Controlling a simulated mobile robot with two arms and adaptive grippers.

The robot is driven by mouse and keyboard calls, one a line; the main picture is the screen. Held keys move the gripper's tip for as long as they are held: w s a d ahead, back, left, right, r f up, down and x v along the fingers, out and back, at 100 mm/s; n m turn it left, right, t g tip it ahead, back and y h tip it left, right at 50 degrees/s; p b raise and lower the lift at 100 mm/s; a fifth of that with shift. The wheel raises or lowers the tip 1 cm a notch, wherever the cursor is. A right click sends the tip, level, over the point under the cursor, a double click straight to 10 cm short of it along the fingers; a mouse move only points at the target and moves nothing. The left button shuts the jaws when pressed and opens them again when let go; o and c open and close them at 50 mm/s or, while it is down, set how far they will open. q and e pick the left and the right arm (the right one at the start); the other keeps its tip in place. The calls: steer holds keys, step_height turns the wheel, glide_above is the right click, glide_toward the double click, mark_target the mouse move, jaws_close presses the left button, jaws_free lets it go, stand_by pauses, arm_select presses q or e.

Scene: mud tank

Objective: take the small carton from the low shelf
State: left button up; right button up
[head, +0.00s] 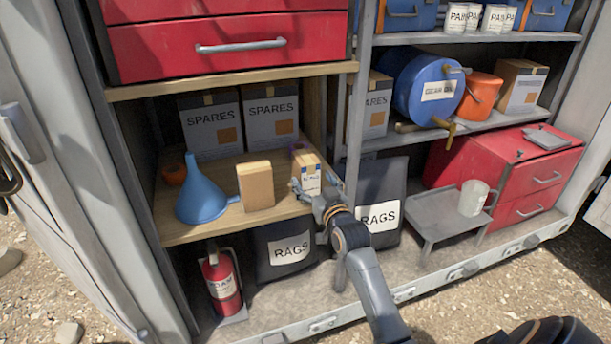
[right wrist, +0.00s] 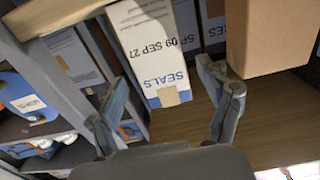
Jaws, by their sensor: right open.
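A small white and tan carton (head: 307,173) stands on the low wooden shelf (head: 225,222), near its right end. In the right wrist view the small carton (right wrist: 158,55) reads "SEALS" and "09 SEP 27". My right gripper (head: 316,187) is at the front of this carton, with its fingers spread. In the right wrist view the fingers of the gripper (right wrist: 163,82) are on either side of the carton's near end, with gaps visible. My left gripper is not in view.
A plain brown box (head: 256,186) and a blue funnel (head: 202,192) stand left of the carton. Two "SPARES" boxes (head: 212,128) stand behind. A shelf post (head: 355,110) is close on the right. Rag bags (head: 285,250) and a fire extinguisher (head: 222,282) are below.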

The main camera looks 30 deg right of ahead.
steer(key=shift+w+d+r, duration=0.1)
steer(key=shift+w+r, duration=0.05)
steer(key=shift+w, duration=0.45)
steer(key=p+x, duration=0.1)
steer(key=x, duration=0.3)
steer(key=shift+w, duration=0.15)
steer(key=c, duration=1.3)
steer(key=shift+c, duration=0.5)
